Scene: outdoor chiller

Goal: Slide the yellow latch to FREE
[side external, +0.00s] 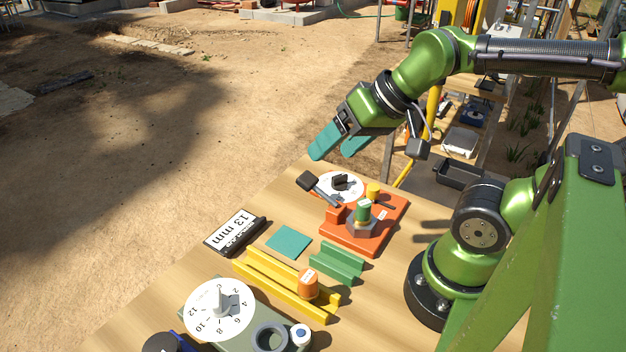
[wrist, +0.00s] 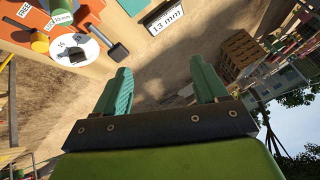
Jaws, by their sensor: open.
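The red-orange board (side external: 373,241) lies on the wooden bench and carries a small yellow knob (side external: 373,190), which looks like the latch, near its back edge. A white FREE label (wrist: 24,10) shows on the board at the top left of the wrist view, where the knob (wrist: 40,43) is partly in view. I cannot tell the latch's exact position along its travel. My gripper (side external: 332,153) is open and empty, in the air above and behind the board, apart from it. Its two teal fingers (wrist: 163,72) are spread in the wrist view.
Beside the knob stand a green cylinder (side external: 363,210) on a grey nut, a white dial (side external: 341,186) and a black-headed lever (side external: 308,181). A 13 mm display (side external: 235,231), yellow rails (side external: 270,283), a green block (side external: 337,262) and a numbered dial (side external: 205,322) occupy the bench.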

